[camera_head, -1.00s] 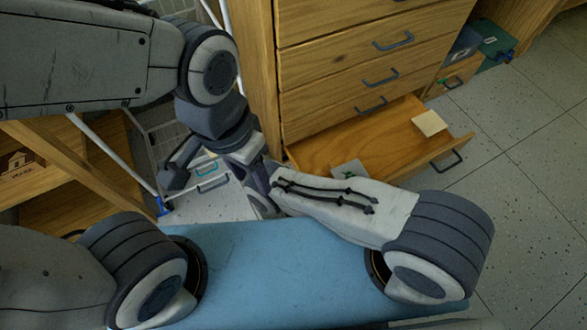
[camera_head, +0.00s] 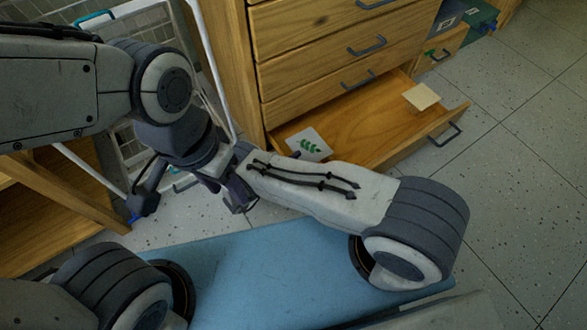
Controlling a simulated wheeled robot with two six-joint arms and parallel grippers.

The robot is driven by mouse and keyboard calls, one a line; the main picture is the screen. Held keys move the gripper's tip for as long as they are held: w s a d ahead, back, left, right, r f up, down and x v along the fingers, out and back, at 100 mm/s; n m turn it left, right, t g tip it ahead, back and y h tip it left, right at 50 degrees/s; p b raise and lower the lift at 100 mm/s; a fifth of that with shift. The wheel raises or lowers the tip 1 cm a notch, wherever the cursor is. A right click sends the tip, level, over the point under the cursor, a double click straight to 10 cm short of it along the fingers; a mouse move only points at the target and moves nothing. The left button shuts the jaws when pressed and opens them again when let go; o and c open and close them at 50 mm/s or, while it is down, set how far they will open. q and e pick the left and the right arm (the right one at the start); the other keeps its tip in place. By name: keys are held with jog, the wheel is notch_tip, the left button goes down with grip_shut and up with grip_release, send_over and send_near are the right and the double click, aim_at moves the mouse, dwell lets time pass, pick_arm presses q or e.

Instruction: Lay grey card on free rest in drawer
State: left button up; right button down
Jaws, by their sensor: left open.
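The open bottom drawer (camera_head: 365,130) of a wooden cabinet holds two flat pieces. A pale grey card with a green leaf print (camera_head: 308,145) lies at its left end, its lower edge close to my arm. A plain beige square (camera_head: 421,96) lies towards the right end; I cannot tell if it is a card or a rest. My left gripper (camera_head: 232,191) is open, with dark fingers, left of and below the drawer's left end, apart from the leaf card. It is partly hidden by a pale arm link. My right gripper does not show.
Closed drawers with blue-grey handles (camera_head: 367,46) rise above the open one. A white wire rack (camera_head: 125,60) stands behind my left arm. Green and blue boxes (camera_head: 478,16) are at the upper right. Tiled floor (camera_head: 530,150) at the right is clear.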

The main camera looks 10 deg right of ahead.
jog(key=shift+w+a+f+b, duration=0.1)
jog(key=shift+f+b, duration=1.55)
jog(key=shift+f, duration=0.35)
jog(key=shift+f, duration=0.1)
jog(key=shift+f, duration=0.15)
jog(key=c, duration=1.1)
grip_release()
jog(key=v, duration=1.2)
